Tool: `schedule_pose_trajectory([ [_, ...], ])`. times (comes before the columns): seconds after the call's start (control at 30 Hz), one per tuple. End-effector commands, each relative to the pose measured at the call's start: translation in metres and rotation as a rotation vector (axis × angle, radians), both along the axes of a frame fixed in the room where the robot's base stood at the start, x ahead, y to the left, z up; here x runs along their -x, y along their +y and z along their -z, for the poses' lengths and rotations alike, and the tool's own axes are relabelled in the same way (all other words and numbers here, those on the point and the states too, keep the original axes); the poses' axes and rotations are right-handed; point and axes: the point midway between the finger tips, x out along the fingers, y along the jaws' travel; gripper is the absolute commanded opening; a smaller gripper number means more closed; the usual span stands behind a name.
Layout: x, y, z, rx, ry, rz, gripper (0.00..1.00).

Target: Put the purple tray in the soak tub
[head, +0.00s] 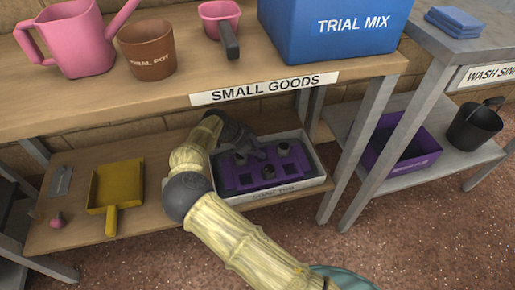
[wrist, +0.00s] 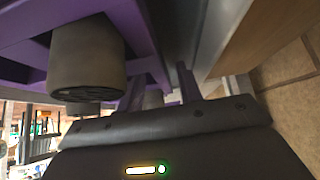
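The purple tray (head: 290,170) sits inside a pale, low-walled tub (head: 318,153) on the lower shelf. The tub's front label is too blurred to read surely. Several round grey-brown plugs stand in the tray; one (wrist: 88,60) shows large in the wrist view. My gripper (head: 250,150) reaches down at the tray's back left edge, and my arm hides that corner. In the wrist view its fingers (wrist: 162,92) stand apart, close to the tray's purple edge (wrist: 138,28). I see no clear grip on it.
A yellow dustpan (head: 117,185) lies left on the lower shelf. The upper shelf, with a blue TRIAL MIX bin (head: 335,30), overhangs the tub. Right of a grey leg stands a purple bin (head: 408,162) and a black pail (head: 476,125) under the wash sink table.

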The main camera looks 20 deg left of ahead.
Motion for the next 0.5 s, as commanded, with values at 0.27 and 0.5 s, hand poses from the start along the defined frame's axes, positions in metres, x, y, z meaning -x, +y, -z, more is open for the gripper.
schedule_pose_trajectory([
  [0.27,0.010,0.018,-0.030,-0.003,0.000,-0.003,0.36],
  [0.5,0.026,0.043,-0.068,-0.002,0.000,-0.003,0.36],
])
